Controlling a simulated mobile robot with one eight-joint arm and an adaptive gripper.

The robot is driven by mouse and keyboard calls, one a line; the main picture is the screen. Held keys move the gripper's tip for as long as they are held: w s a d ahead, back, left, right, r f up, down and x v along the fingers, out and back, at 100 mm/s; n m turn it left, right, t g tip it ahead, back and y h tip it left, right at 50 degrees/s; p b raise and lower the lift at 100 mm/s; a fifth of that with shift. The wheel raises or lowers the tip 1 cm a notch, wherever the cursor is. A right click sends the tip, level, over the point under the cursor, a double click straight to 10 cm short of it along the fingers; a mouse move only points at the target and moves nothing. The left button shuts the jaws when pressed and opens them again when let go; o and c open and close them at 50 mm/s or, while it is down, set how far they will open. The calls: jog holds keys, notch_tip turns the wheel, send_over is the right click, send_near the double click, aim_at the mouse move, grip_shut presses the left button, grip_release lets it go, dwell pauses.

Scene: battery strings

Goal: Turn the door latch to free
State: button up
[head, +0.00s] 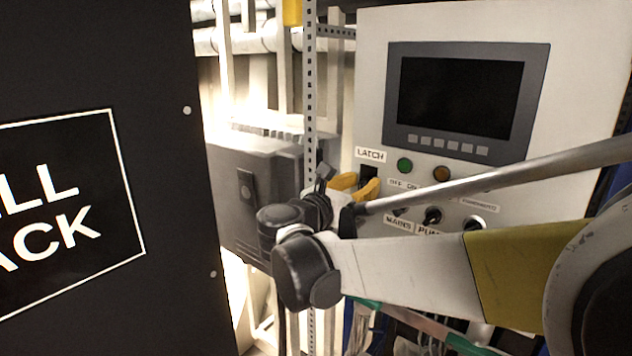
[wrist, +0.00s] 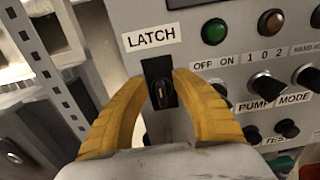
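The door latch is a small dark rotary switch (wrist: 161,93) on a black plate under a white LATCH label (wrist: 151,37) on the grey panel. Its handle looks roughly upright in the wrist view. In the head view the dark latch plate (head: 370,171) shows partly behind my gripper (head: 358,186). In the wrist view my gripper (wrist: 160,82) has its two yellow fingers apart, one on each side of the latch. I see no clear grip on the handle; whether a fingertip touches the plate cannot be told.
Right of the latch are a green button (wrist: 214,31), an orange button (wrist: 271,21) and several black knobs (wrist: 265,87). A screen (head: 460,97) is above. A perforated metal post (head: 312,90) stands left of the panel. A black cabinet (head: 170,230) fills the head view's left.

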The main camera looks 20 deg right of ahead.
grip_shut()
jog(key=shift+s+a, duration=0.15)
jog(key=shift+m, duration=0.3)
jog(key=m, duration=0.1)
jog(key=m+b, duration=0.1)
jog(key=m, duration=0.1)
jog(key=shift+s+d+f+m, duration=0.1)
jog(key=shift+s+d+m, duration=0.1)
jog(key=shift+m, duration=0.1)
jog(key=shift+s+d+f+m+b, duration=0.15)
jog(key=shift+m+b, duration=0.45)
jog(key=shift+m, duration=1.7)
jog(key=shift+f+m+b, duration=0.15)
jog(key=shift+m+b, duration=0.45)
jog(key=shift+m, duration=1.7)
jog(key=shift+s+d+f+m+b, duration=0.15)
jog(key=shift+m+b, duration=0.45)
jog(key=shift+m, duration=1.7)
